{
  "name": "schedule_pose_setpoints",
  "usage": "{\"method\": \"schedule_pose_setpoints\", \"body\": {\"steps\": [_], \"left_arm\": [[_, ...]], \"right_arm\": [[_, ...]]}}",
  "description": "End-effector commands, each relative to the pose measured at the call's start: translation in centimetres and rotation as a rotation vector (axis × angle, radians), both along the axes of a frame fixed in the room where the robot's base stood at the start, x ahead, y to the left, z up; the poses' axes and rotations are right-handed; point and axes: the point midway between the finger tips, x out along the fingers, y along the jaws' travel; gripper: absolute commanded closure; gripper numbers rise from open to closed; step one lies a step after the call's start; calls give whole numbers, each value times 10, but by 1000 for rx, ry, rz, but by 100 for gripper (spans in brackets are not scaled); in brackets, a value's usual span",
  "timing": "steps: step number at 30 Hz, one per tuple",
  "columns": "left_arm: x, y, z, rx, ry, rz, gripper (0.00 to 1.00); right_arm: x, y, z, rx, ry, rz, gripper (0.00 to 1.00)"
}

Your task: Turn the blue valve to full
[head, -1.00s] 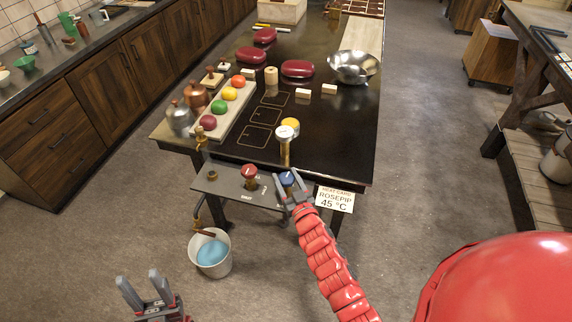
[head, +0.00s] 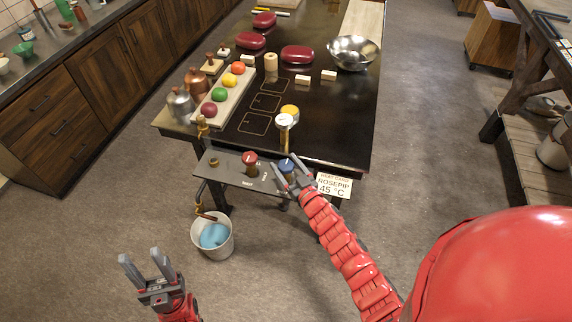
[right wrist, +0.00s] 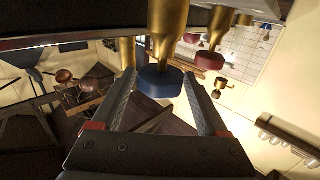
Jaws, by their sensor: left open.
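The blue valve (head: 286,166) is a small knob on a brass stem, on the grey panel at the table's front edge. A red valve (head: 251,160) is on the panel to its left. My right gripper (head: 288,172) is at the blue valve with its fingers spread. The red knob (right wrist: 209,60) is further right there. My left gripper (head: 146,262) is open and empty, low at the left, away from the panel.
A round gauge (head: 285,121) stands on a brass pipe behind the blue valve. A sign (head: 333,186) reading "ROSEPIP 45 °C" hangs right of it. A bucket with blue liquid (head: 212,240) stands on the floor under the spout. A metal bowl (head: 354,52) is on the table.

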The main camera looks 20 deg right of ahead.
Motion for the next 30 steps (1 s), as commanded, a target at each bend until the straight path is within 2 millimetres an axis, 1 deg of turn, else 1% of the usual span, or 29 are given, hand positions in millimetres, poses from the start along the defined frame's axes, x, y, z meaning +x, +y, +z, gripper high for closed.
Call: {"method": "schedule_pose_setpoints", "body": {"steps": [1, 2, 11, 14, 17, 23, 30], "left_arm": [[0, 0, 0, 0, 0, 0, 50], [0, 0, 0, 0, 0, 0, 50], [0, 0, -1, 0, 0, 0, 50], [0, 0, -4, 0, 0, 0, 50], [0, 0, -9, 0, 0, 0, 50], [0, 0, -24, 0, 0, 0, 50], [0, 0, -40, 0, 0, 0, 50]], "right_arm": [[0, 0, 0, 0, 0, 0, 12], [0, 0, 0, 0, 0, 0, 10], [-1, 0, -1, -1, 1, 0, 10], [-7, -2, -3, -1, 2, -2, 10], [-19, -4, -4, -2, 1, 0, 10], [-58, -13, -6, -2, 4, -2, 10], [-118, -25, -6, -1, 5, -4, 10]]}}
